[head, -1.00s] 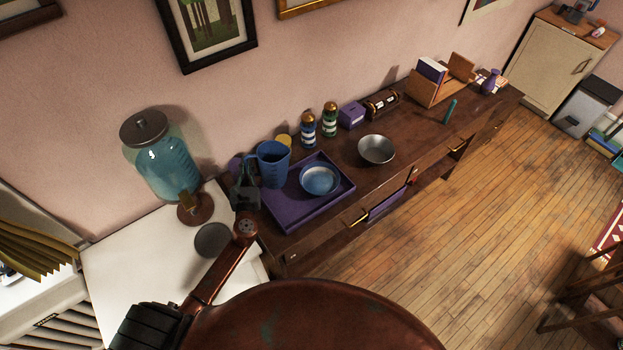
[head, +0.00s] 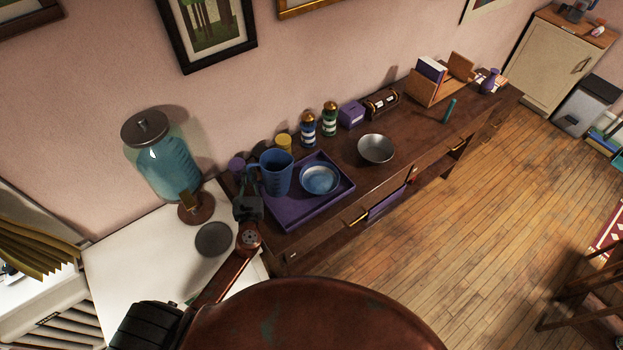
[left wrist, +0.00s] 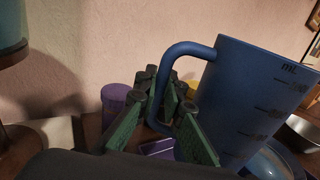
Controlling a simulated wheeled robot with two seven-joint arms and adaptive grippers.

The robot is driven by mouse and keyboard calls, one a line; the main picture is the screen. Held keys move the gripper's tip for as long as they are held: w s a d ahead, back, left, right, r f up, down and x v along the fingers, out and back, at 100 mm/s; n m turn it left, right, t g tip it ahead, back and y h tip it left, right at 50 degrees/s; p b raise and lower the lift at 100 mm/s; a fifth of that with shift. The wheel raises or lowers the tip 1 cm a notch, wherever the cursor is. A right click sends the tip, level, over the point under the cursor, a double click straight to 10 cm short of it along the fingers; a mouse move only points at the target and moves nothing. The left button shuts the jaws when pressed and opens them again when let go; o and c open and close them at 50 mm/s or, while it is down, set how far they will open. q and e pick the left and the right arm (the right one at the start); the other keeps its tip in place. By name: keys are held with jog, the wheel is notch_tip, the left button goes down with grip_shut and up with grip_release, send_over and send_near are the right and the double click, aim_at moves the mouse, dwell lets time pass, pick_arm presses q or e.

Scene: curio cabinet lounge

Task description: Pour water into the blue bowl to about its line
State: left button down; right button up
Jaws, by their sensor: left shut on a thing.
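The blue jug (head: 279,178) has a handle on its left side and is at the left part of the purple tray (head: 294,214); whether its base touches the tray is unclear. My left gripper (head: 249,190) is shut on the jug's handle. In the left wrist view, the green fingers of the gripper (left wrist: 160,120) are around the handle of the upright jug (left wrist: 245,95), which has dark measuring marks. The blue bowl (head: 320,191) sits on the tray just right of the jug, and partly shows in the left wrist view (left wrist: 275,164). I cannot make out its line or the jug's contents. My right gripper is out of view.
A metal bowl (head: 376,149) stands right of the tray. Blue-striped (head: 308,131) and green-striped (head: 330,119) jars, a yellow cup (head: 284,142) and a purple container (head: 237,168) stand behind. A large glass dispenser (head: 165,165) is at the left.

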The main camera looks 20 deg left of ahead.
pick_arm(q)
jog(key=w+d+v, duration=0.1)
jog(key=d+v, duration=0.1)
jog(key=v, duration=0.8)
jog(key=shift+s+d+p, duration=0.2)
jog(key=shift+s+p, duration=0.15)
jog(key=shift+p, duration=0.1)
dwell(1.0)
dwell(0.5)
